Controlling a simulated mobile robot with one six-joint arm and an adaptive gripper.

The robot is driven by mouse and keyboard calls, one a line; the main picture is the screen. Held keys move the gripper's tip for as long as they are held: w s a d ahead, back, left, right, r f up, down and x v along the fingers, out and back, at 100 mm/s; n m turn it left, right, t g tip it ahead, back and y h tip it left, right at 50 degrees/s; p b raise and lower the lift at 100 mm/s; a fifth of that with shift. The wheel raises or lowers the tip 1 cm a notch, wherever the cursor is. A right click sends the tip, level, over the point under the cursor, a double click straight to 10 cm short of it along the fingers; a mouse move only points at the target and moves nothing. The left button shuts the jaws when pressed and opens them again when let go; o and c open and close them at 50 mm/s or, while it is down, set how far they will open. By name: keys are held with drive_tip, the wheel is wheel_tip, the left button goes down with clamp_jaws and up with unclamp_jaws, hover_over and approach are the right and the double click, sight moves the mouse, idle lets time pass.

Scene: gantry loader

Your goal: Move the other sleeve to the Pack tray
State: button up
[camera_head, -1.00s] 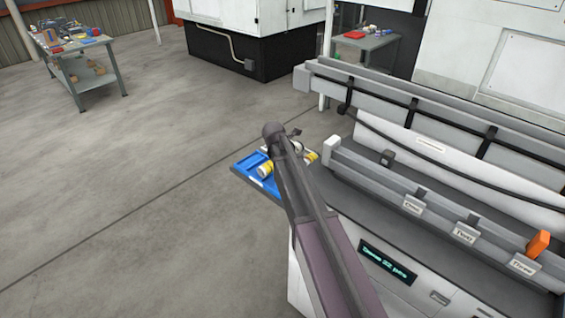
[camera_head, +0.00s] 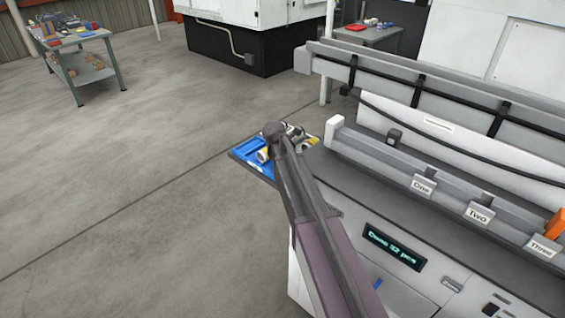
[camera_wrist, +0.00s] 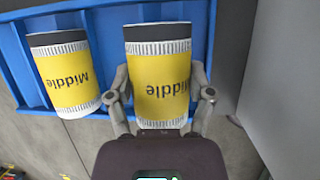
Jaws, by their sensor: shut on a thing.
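My gripper (camera_wrist: 160,100) is shut on a sleeve (camera_wrist: 158,75) with a yellow band marked "Middle" and ribbed white ends. It holds this sleeve over or in the blue tray (camera_wrist: 110,13), at the tray's right side in the wrist view. A second yellow "Middle" sleeve (camera_wrist: 66,75) lies in the tray to the left, a small gap apart. In the head view the blue tray (camera_head: 243,154) sits at the machine's far left corner, and my arm partly hides it. I cannot tell whether the held sleeve touches the tray floor.
The machine has a grey rail with labels One (camera_head: 423,186), Two (camera_head: 479,214) and Three (camera_head: 542,247), and an orange block (camera_head: 558,224) by Three. A display (camera_head: 394,246) is on its front. A bench (camera_head: 85,72) with items stands far left. The floor between is clear.

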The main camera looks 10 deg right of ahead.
drive_tip(key=shift+f, duration=0.35)
drive_tip(key=o, duration=1.3)
drive_tip(key=shift+r+p, duration=2.85)
drive_tip(key=shift+r, duration=0.2)
